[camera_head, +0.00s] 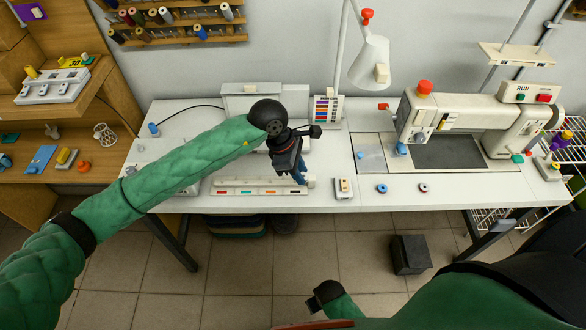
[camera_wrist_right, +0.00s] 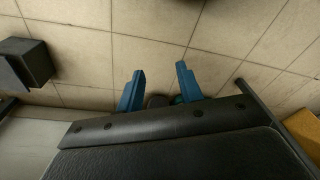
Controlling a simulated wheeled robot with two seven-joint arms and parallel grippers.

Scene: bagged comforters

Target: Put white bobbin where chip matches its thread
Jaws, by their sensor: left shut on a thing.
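A long white holder (camera_head: 230,191) with a row of coloured chips along its front lies near the table's front edge. My left gripper (camera_head: 302,179), with blue fingers, points down at the holder's right end. It is shut on a small whitish thing (camera_head: 311,182), likely the white bobbin; the fingers and wrist partly hide it, and I cannot tell whether it touches the holder. My right gripper (camera_head: 325,297) hangs low in front of the table.
A small white block (camera_head: 343,188), a blue ring (camera_head: 381,188) and a reddish ring (camera_head: 423,188) lie right of the holder. A sewing machine (camera_head: 470,115), lamp (camera_head: 370,62) and colour chart (camera_head: 326,109) stand behind. The table's front right is mostly clear. A dark box (camera_head: 410,254) is on the floor.

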